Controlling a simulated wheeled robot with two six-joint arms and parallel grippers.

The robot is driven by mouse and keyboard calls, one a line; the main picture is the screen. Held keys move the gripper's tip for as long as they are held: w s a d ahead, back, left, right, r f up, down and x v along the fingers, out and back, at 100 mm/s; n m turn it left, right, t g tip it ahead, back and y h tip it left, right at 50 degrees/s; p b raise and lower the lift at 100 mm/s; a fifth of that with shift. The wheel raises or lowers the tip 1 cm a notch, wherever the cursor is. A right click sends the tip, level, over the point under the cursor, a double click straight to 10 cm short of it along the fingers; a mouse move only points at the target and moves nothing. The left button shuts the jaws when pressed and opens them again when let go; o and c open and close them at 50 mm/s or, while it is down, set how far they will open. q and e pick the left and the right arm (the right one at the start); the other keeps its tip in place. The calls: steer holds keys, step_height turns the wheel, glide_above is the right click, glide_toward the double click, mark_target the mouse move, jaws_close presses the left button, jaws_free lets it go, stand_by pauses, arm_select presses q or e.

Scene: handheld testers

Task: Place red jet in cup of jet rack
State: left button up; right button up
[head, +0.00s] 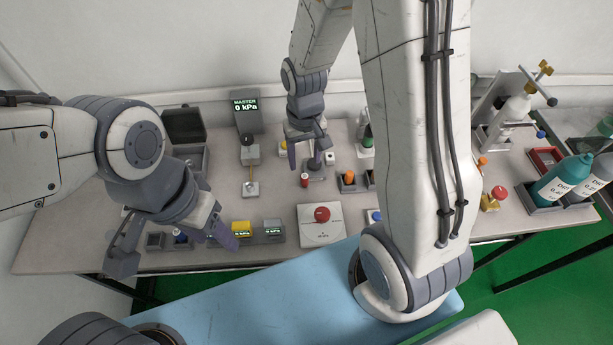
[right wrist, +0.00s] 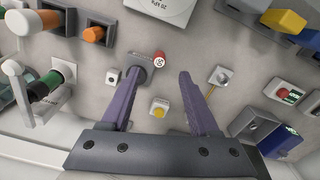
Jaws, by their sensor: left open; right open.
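A small red piece (head: 305,178), which looks like the red jet, is on the table near the middle in the head view. In the right wrist view the red piece (right wrist: 160,58) shows a pale marked face, close beside a round grey post. My right gripper (head: 308,160) is open above and just behind it. In the right wrist view the red piece lies just beyond the gap between the fingertips (right wrist: 159,75). I cannot tell for sure which holder is the jet rack. Dark blocks with orange pieces (head: 348,180) stand to the right. My left gripper (head: 175,245) is open and empty at the front left.
A white pad with a red disc (head: 322,214) lies in front of the red piece. Yellow (head: 241,228) and grey gauges stand at the front edge. A display post (head: 245,112) and an open dark case (head: 184,124) are at the back. Bottles (head: 566,176) stand at the right.

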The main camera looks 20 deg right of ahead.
mark_target(305, 176)
step_height(305, 176, down, 8)
steer(key=shift+w+r, duration=0.1)
steer(key=shift+r, duration=0.15)
steer(key=shift+c, duration=0.3)
jaws_close()
